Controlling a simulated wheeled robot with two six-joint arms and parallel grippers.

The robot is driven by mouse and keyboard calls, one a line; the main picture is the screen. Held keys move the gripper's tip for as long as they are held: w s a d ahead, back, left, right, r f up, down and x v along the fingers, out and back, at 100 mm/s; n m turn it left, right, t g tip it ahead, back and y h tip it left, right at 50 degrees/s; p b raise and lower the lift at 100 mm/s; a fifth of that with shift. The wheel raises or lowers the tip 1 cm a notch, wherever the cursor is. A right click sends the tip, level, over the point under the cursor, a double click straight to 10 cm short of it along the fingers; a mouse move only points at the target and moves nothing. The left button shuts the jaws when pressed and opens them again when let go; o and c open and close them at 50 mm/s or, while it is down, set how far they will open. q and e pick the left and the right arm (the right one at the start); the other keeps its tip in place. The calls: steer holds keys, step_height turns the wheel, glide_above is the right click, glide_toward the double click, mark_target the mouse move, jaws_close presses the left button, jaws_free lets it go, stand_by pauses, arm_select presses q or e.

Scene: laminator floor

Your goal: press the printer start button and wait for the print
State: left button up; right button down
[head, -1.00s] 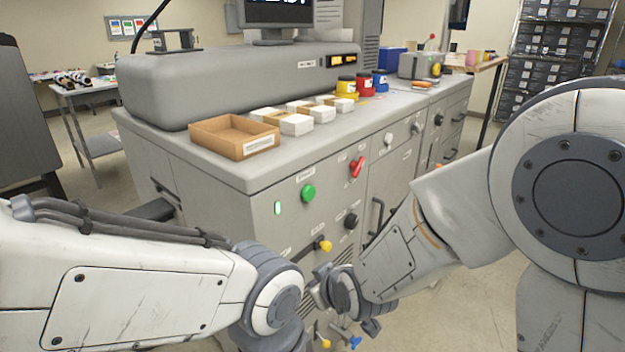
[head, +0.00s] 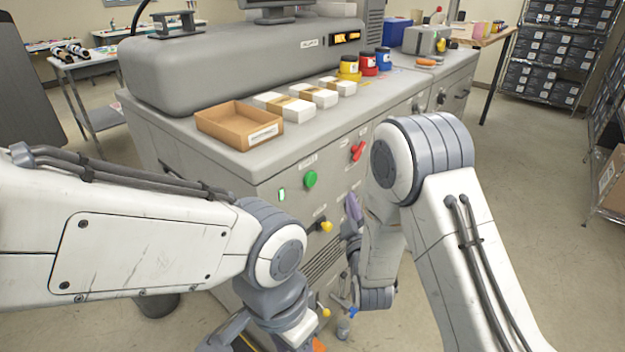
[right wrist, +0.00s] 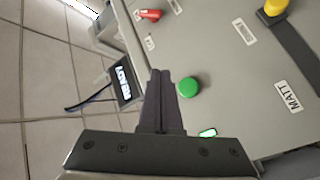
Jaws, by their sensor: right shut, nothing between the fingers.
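A green round button (head: 310,179) is on the grey cabinet front, below the counter edge. A small lit indicator (head: 281,194) is to its left. In the right wrist view the green button (right wrist: 188,88) is just right of my right gripper's fingertips (right wrist: 160,75), and the lit indicator (right wrist: 208,133) is nearby. Whether the fingers touch the panel is unclear, but they appear apart from the button. My right gripper (head: 352,207) is shut and empty, to the right of the button in the head view. My left gripper is low at the bottom edge (head: 232,335), its fingers mostly hidden.
A red handle (head: 357,150) and a yellow knob (head: 322,225) project from the cabinet front. A display reading READY (right wrist: 121,84) shows in the right wrist view. An open brown tray (head: 240,124) and white boxes sit on the counter. Open floor lies to the right.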

mark_target(316, 176)
steer(key=shift+a, duration=0.1)
steer(key=w+a, duration=0.5)
steer(key=a, duration=0.2)
steer(key=shift+w, duration=0.1)
stand_by(2.1)
steer(key=shift+w+a, duration=0.25)
steer(key=shift+a, duration=0.1)
steer(key=shift+w+a, duration=0.3)
steer(key=shift+a, duration=0.15)
stand_by(0.7)
steer(key=shift+d, duration=0.15)
steer(key=shift+s+d, duration=0.6)
steer(key=shift+d, duration=0.05)
